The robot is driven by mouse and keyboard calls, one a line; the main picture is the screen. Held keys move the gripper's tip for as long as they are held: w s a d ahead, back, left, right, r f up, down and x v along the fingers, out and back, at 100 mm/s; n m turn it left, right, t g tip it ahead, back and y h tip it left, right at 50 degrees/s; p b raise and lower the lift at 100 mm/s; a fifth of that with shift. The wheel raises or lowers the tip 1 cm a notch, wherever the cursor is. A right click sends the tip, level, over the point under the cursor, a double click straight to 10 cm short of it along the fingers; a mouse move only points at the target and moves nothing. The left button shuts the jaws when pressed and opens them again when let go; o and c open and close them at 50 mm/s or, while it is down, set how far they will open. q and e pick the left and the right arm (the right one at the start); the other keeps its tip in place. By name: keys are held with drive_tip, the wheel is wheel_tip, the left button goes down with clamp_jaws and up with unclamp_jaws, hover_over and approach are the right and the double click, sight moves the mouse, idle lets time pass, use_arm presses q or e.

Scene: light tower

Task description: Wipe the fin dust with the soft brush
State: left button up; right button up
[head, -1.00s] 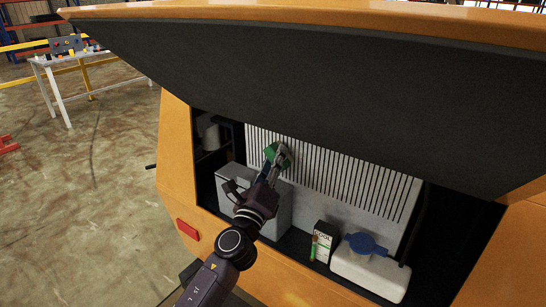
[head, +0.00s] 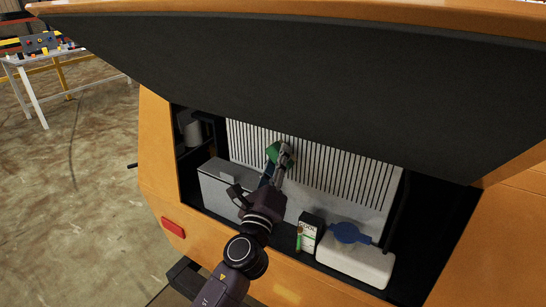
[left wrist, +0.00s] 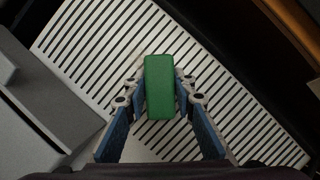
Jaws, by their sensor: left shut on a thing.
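My left gripper (head: 281,165) is shut on a green block-shaped brush (head: 275,152) and holds it against or close in front of the white slatted fin panel (head: 340,174). In the left wrist view the green brush (left wrist: 160,87) sits between the two fingers, with the dark slots of the fins (left wrist: 92,50) behind it. Its bristles are hidden, and I cannot tell whether they touch the fins. No dust stands out clearly; a faint beige patch shows beside the brush in the left wrist view. My right gripper is not in view.
A grey box (head: 222,183) stands left of my arm. A small labelled carton (head: 309,232) and a white tank with a blue cap (head: 352,234) stand at the lower right. The dark raised hood (head: 280,80) hangs over the bay. The orange sill edges the front.

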use_arm(q)
drive_tip(key=shift+s+d+b, duration=0.1)
drive_tip(key=shift+s+d, duration=0.55)
drive_tip(key=shift+d, duration=0.3)
drive_tip(key=shift+s+d+b, duration=0.1)
drive_tip(key=shift+s+d, duration=0.6)
drive_tip(key=shift+d, duration=0.2)
drive_tip(key=shift+s+d+b, duration=0.1)
drive_tip(key=shift+s+d, duration=0.55)
drive_tip(key=shift+d, duration=0.3)
drive_tip(key=shift+w+a, duration=0.55)
drive_tip(key=shift+a, duration=0.2)
drive_tip(key=shift+w+a, duration=0.5)
drive_tip(key=shift+a, duration=0.25)
drive_tip(key=shift+w+a, duration=0.55)
drive_tip(key=shift+a, duration=0.2)
drive_tip(key=shift+w+a, duration=0.55)
drive_tip(key=shift+a, duration=0.15)
drive_tip(key=shift+w+a, duration=0.65)
drive_tip(key=shift+a, duration=0.25)
drive_tip(key=shift+w+a, duration=0.6)
drive_tip(key=shift+a, duration=0.25)
drive_tip(key=shift+w+a, duration=0.65)
drive_tip(key=shift+a, duration=0.25)
